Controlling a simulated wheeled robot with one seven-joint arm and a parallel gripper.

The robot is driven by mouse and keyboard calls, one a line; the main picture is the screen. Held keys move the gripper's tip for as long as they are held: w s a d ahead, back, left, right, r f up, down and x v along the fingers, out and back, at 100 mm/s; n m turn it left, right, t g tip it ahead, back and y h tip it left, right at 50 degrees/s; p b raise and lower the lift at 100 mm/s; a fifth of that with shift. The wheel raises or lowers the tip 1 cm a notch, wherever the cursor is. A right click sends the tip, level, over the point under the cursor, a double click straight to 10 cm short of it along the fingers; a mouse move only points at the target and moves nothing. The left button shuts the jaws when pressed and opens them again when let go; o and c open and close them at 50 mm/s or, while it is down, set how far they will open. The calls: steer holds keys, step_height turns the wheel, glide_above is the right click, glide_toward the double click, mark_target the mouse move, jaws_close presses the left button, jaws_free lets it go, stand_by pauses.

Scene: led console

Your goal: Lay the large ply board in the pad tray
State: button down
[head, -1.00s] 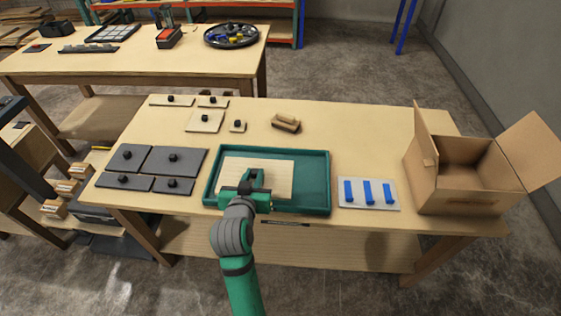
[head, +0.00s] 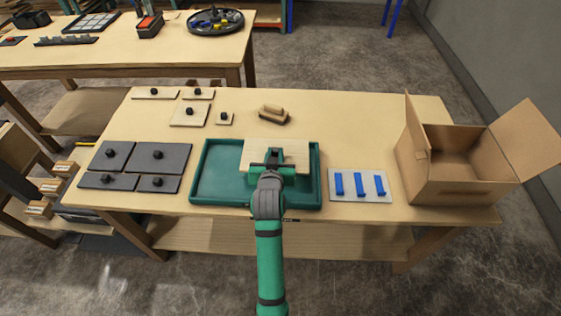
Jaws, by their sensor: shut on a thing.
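My gripper (head: 273,160) is shut on a light ply board (head: 293,152), apparently by a knob mostly hidden by the fingers. The board is over the right, far part of the green pad tray (head: 215,180). Its far edge overlaps the tray's far rim in the picture, so it looks held above the tray rather than flat on its floor. The exact gap cannot be told. The left part of the tray floor is bare.
Several smaller ply pieces with black knobs (head: 189,117) lie at the back left. Several grey pads (head: 165,152) lie left of the tray. A brown block (head: 273,113) sits behind it. A plate with blue strips (head: 345,196) and an open carton (head: 470,190) stand to the right.

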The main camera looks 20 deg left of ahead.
steer(key=shift+w+d+f, duration=0.25)
steer(key=shift+w+f, duration=0.15)
steer(key=shift+f, duration=0.1)
steer(key=shift+w+d+f, duration=0.2)
steer(key=shift+w+f, duration=0.15)
steer(key=shift+f, duration=0.1)
steer(key=f, duration=0.3)
steer(key=shift+w+d+f, duration=0.15)
steer(key=shift+w+f, duration=0.15)
steer(key=shift+f, duration=0.05)
steer(key=shift+w, duration=0.1)
steer(key=shift+d+f, duration=0.1)
steer(key=shift+d, duration=0.05)
steer(key=c, duration=1.9)
jaws_free()
steer(key=shift+d+f, duration=0.1)
steer(key=shift+c, duration=0.2)
steer(key=o, duration=0.4)
steer(key=shift+c, duration=0.2)
steer(key=shift+s+a, duration=0.2)
steer(key=shift+a, duration=0.2)
